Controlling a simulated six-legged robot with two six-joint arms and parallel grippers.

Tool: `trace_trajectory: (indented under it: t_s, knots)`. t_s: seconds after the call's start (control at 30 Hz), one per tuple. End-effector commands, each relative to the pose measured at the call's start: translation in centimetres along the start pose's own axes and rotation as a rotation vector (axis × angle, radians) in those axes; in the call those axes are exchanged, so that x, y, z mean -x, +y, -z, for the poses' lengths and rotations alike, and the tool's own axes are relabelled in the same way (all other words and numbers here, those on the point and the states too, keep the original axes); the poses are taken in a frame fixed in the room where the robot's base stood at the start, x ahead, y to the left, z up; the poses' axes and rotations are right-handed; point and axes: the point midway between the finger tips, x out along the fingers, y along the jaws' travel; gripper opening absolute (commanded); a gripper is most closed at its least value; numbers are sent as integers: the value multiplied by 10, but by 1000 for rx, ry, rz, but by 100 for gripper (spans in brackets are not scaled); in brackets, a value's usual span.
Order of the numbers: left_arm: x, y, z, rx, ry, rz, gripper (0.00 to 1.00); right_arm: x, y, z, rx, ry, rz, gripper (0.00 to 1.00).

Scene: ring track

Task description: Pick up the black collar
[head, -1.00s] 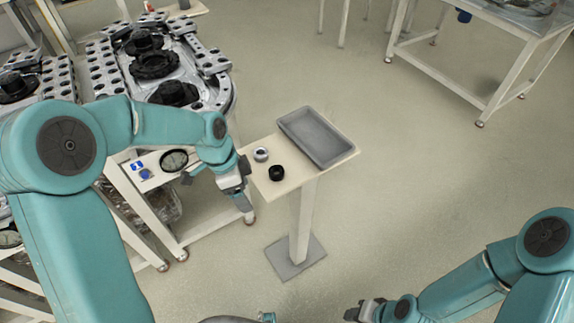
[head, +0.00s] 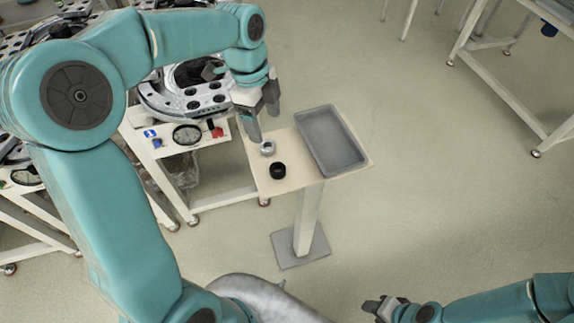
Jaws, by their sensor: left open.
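The black collar (head: 278,171) is a small dark ring lying on the cream top of a small pedestal stand (head: 300,184). My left gripper (head: 264,127) is open, pointing down above the stand's back left part. It is behind the black collar and apart from it, close to a silver collar (head: 268,148). My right gripper (head: 374,306) is low at the bottom right, away from the stand. Its jaws are too small and unclear to tell whether they are open.
A grey tray (head: 361,162) fills the right side of the stand. A bench (head: 150,128) with metal fixtures and a round dial (head: 187,135) stands to the left, partly hidden by my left arm. Open floor (head: 440,200) lies to the right.

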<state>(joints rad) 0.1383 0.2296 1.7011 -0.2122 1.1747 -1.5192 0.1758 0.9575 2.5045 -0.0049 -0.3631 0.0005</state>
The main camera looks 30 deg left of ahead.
Motion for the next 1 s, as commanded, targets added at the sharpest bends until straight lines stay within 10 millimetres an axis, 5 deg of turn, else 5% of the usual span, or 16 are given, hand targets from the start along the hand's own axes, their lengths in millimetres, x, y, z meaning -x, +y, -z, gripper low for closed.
trace_trajectory:
  t_s: [0.17, 0.5, 1.0]
  knots:
    - [-11, 4, -4, -7, -2, -5, 76, 0, 0, 0, 0, 0, 0, 43]
    - [-87, 8, -7, -6, -1, -5, 76, 0, 0, 0, 0, 0, 0, 43]
    - [-149, 7, -2, -5, -1, -5, 76, 6, -2, 0, 0, 0, 0, 43]
